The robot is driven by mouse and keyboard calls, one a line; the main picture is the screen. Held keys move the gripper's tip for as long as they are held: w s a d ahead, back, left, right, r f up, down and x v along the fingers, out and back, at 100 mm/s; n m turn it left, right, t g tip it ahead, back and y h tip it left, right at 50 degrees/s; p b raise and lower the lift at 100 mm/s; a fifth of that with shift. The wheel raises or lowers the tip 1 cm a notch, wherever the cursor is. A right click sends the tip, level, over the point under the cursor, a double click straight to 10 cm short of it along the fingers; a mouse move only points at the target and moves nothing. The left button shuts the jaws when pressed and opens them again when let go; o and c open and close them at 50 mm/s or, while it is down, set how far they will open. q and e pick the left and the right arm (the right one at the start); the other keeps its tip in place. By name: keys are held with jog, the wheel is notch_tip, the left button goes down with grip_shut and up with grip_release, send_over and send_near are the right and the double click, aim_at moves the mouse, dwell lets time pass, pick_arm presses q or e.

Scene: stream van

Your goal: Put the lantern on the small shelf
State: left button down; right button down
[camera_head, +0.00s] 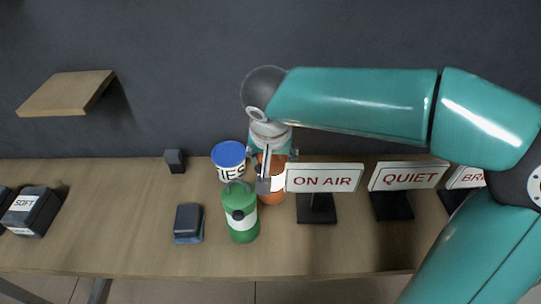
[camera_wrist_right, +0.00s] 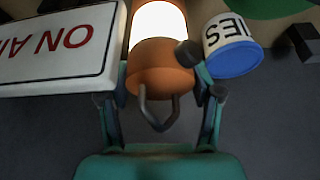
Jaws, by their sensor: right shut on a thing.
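The lantern (camera_wrist_right: 160,65) has an orange cap with a wire handle and a bright white glowing body in the right wrist view. In the head view its orange body (camera_head: 273,190) shows partly behind the green bottle and my gripper. My right gripper (camera_head: 267,180) is shut on the lantern, with its fingers (camera_wrist_right: 168,88) on either side of the cap. The lantern stands upright at the table's middle; I cannot tell if its base touches the table. The small wooden shelf (camera_head: 66,92) is on the dark wall at upper left, its top bare. My left gripper is not in view.
A blue-lidded tin (camera_head: 229,160) and a green bottle (camera_head: 240,215) stand close left of the lantern. The ON AIR sign (camera_head: 322,179) stands close right, with a QUIET sign (camera_head: 409,177) beyond. Small dark boxes (camera_head: 189,222) lie left on the table (camera_head: 110,235).

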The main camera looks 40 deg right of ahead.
jog(key=shift+c, duration=1.1)
grip_release()
